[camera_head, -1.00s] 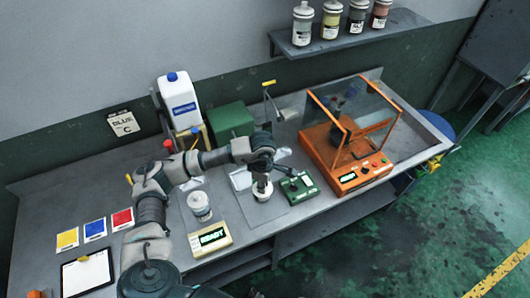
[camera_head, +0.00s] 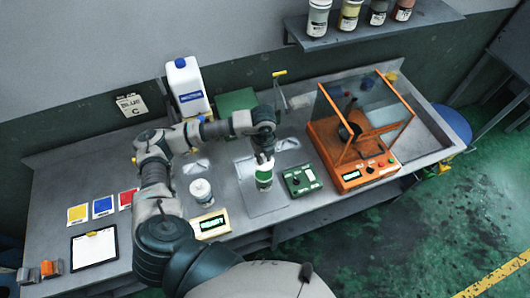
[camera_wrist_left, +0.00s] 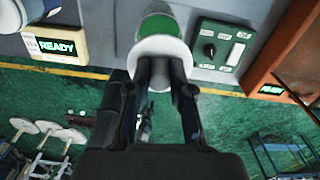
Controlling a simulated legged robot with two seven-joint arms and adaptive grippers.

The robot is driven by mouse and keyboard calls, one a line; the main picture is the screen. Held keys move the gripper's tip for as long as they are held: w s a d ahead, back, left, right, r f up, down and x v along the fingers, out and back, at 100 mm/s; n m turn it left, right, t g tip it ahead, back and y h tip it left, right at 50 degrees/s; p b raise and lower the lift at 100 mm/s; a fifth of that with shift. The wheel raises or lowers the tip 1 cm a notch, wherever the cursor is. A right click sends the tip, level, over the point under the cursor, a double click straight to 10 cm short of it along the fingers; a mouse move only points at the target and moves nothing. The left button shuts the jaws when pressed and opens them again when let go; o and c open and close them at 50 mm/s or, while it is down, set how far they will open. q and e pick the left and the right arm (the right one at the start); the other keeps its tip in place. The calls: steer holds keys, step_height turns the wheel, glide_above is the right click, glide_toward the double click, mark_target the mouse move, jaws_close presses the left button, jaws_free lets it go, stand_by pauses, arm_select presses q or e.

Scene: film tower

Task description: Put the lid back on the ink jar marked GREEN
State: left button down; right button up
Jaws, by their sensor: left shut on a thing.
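My left gripper (camera_head: 264,159) is shut on a white round lid (camera_wrist_left: 161,49), held between the fingertips in the left wrist view. A white piece with a green area, which I take as the ink jar (camera_head: 264,176), shows directly below my gripper over the grey mat. Its green part (camera_wrist_left: 158,26) shows beyond the lid in the left wrist view. I cannot tell whether the lid and jar touch, and no GREEN lettering is readable. A second whitish jar (camera_head: 201,191) stands to the left. My right gripper is not in view.
A green switch box (camera_head: 302,180) stands right of the mat (camera_head: 264,204), with an orange glass-sided machine (camera_head: 352,172) beyond it. A READY display (camera_head: 211,224) sits front left. A white canister (camera_head: 188,88) stands behind. Several jars line the shelf (camera_head: 395,32).

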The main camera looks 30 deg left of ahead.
arm_select(q)
steer(key=shift+s+f+b, duration=0.15)
steer(key=shift+f+b, duration=0.3)
steer(key=shift+f, duration=0.3)
step_height(320, 180, down, 4)
steer(key=b, duration=0.3)
steer(key=shift+a+f, duration=0.15)
steer(key=shift+f, duration=0.3)
steer(key=shift+r+b, duration=0.15)
steer(key=shift+b, duration=0.15)
stand_by(0.4)
steer(key=shift+f+b, duration=0.2)
steer(key=shift+b, duration=0.15)
stand_by(0.7)
stand_by(0.4)
